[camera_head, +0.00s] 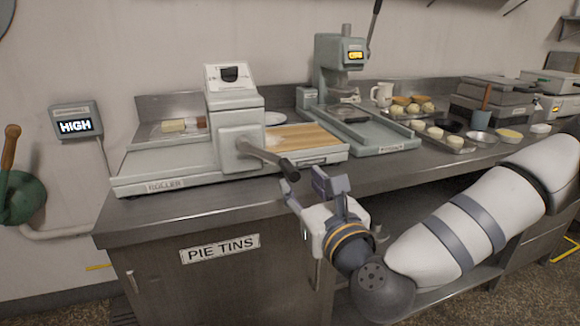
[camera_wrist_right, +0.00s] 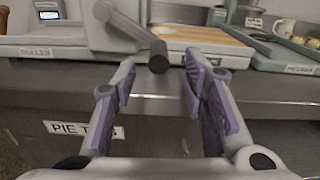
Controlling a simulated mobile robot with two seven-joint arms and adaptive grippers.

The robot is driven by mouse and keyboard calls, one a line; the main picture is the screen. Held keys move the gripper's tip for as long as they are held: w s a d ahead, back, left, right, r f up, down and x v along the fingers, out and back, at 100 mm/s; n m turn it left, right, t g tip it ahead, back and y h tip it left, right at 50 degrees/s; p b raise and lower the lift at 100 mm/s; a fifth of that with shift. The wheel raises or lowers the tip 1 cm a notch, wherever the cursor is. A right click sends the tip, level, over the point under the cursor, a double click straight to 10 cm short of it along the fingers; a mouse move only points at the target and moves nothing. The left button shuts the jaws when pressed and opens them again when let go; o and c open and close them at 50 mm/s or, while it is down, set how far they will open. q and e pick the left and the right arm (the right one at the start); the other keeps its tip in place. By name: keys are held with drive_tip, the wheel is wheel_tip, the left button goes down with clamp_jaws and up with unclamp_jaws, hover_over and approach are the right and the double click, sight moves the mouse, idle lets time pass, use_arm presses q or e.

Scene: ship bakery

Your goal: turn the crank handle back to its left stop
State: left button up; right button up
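The roller (camera_head: 233,115) is a pale grey machine on the steel counter. Its crank arm (camera_head: 258,152) comes out of the front hub and points right and down toward me. It ends in a dark cylindrical handle (camera_head: 289,169). In the right wrist view the handle (camera_wrist_right: 158,58) shows end-on, ahead of the gap between my fingertips. My right gripper (camera_head: 308,183) is open and empty, just in front of and below the handle; I see no clear contact. Its purple-padded fingers also show in the right wrist view (camera_wrist_right: 158,75). My left gripper is out of view.
A wall display (camera_head: 76,125) reads HIGH. A wooden board (camera_head: 285,137) lies on the roller's right bed. A press (camera_head: 340,70), trays of dough (camera_head: 440,136) and bowls stand farther right. The counter's front edge (camera_head: 200,212) runs below the roller, above a PIE TINS label (camera_head: 220,249).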

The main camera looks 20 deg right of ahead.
sight(290, 164)
drive_tip(key=w, duration=0.7)
drive_tip(key=shift+w+a, duration=0.15)
drive_tip(key=shift+w, duration=0.1)
drive_tip(key=shift+c, duration=0.4)
clamp_jaws()
